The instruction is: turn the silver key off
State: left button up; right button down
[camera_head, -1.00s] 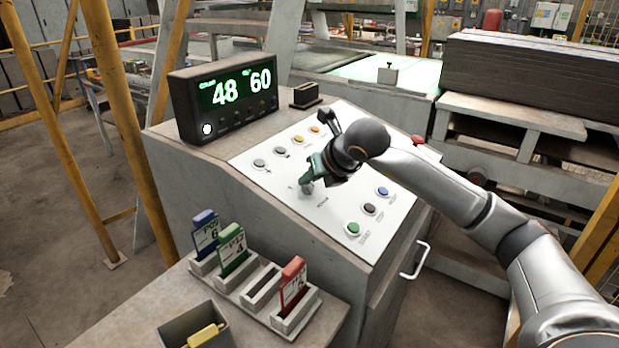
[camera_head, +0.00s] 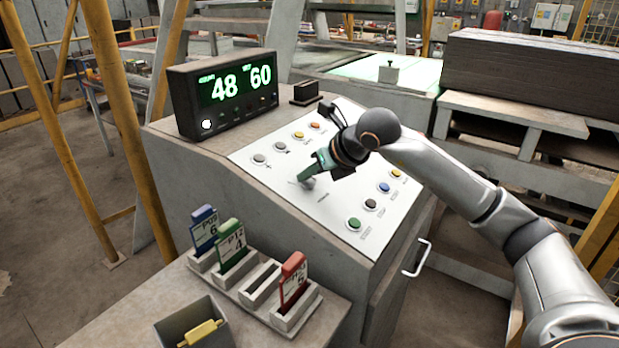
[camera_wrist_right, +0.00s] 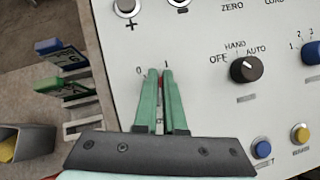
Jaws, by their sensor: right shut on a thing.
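My right gripper (camera_head: 308,177), with green fingers, reaches down to the key switch on the sloped white panel (camera_head: 262,139). A small grey round part of the switch (camera_head: 308,185) shows below the fingertips. In the right wrist view my right gripper (camera_wrist_right: 161,76) has its fingers close together between the marks 0 and 1. It is shut on the silver key, which is mostly hidden between the fingers, so its angle is not clear. My left gripper is not in view.
A display (camera_head: 222,93) reading 48 and 60 stands on the console's back left. Round buttons, such as a green one (camera_head: 354,224), surround the switch. A dark selector knob (camera_wrist_right: 245,69) is right of the fingers. A tag rack (camera_head: 240,290) and an open bin (camera_head: 172,331) lie in front.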

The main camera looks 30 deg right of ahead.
jog(key=shift+n+y+b, duration=0.3)
jog(key=shift+n+y, duration=0.2)
jog(key=shift+n, duration=0.5)
jog(key=shift+r+n+y, duration=0.1)
jog(key=shift+n+y, duration=0.4)
jog(key=shift+n, duration=0.5)
jog(key=n, duration=0.1)
jog(key=n+g+y, duration=0.1)
jog(key=n, duration=0.1)
jog(key=shift+a+n+y+p, duration=0.2)
jog(key=shift+n+y+p, duration=0.1)
jog(key=shift+p, duration=0.05)
jog(key=shift+s+n+g+y+p, duration=0.1)
jog(key=shift+n+g+y+p, duration=0.45)
jog(key=shift+n, duration=0.85)
jog(key=shift+g, duration=0.25)
jog(key=c, duration=1)
grip_release()
